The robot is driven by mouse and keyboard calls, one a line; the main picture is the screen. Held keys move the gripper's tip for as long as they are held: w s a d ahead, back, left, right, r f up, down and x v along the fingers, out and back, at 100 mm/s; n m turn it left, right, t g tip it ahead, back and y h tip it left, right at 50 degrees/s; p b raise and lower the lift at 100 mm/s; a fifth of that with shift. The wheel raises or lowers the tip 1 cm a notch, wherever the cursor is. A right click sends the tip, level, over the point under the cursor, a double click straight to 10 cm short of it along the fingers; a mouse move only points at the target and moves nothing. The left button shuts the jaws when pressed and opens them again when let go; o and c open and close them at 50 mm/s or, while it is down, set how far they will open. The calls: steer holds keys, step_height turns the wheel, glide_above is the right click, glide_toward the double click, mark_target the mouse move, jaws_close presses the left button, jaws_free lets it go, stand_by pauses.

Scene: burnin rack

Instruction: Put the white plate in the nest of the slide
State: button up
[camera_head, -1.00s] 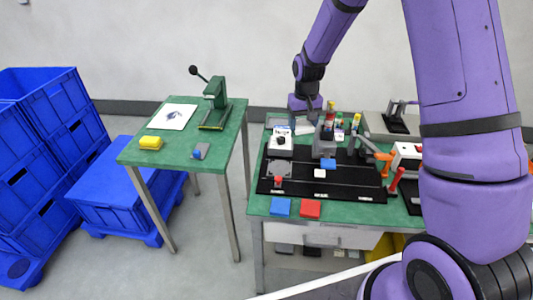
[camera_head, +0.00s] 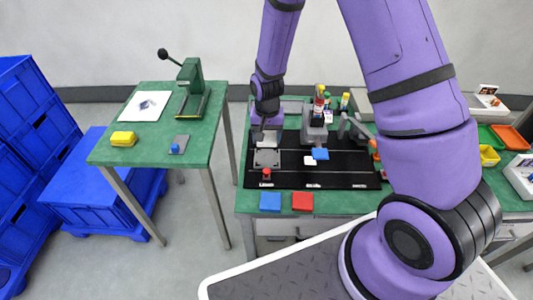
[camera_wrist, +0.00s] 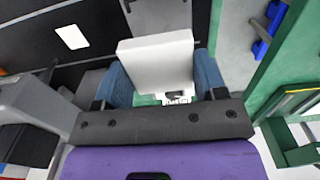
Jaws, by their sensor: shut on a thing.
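My gripper (camera_wrist: 162,88) is shut on the white plate (camera_wrist: 155,60), which sits between its two bluish fingers in the wrist view. In the head view my gripper (camera_head: 267,130) is at the left of the black board, with a white surface just below it. The slide's grey nest (camera_head: 267,158) lies just in front of it, with a red knob (camera_head: 267,174) at its near end. In the wrist view a grey surface shows beyond the plate's far edge. I cannot tell whether the plate touches anything below. My gripper hides most of the white device there.
Grey fixtures (camera_head: 314,130) stand to the right. Blue (camera_head: 270,201) and red (camera_head: 302,201) pads lie at the front edge. A side table (camera_head: 160,150) stands left.

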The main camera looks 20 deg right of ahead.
mark_target(267, 158)
steer(key=shift+f, duration=3.95)
steer(key=shift+f, duration=0.15)
steer(key=o, duration=0.9)
